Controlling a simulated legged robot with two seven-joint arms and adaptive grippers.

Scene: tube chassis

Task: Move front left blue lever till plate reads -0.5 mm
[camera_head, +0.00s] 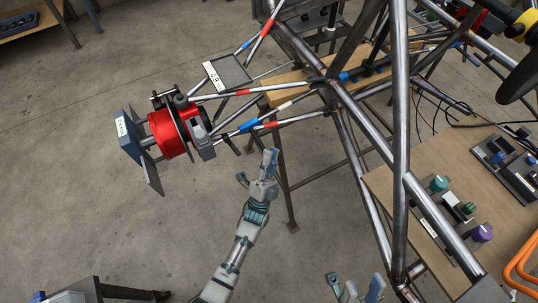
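A red drum hub (170,135) with dark discs sits at the left end of the chassis tubes. A blue plate (129,137) with a small white label stands at its outer side; its text is too small to read surely. A grey plate (232,73) above has a label that seems to read 4.9. A blue band (250,125) shows on a tube right of the hub; I cannot tell which part is the lever. My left gripper (257,167) is open and empty, below the banded tubes. My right gripper (355,282) is open at the bottom edge.
The tube chassis (400,110) fills the right half. A wooden table (390,195) at right bears knobs, including a green one (439,184) and a purple one (481,233). A wooden trestle (290,92) stands behind the tubes.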

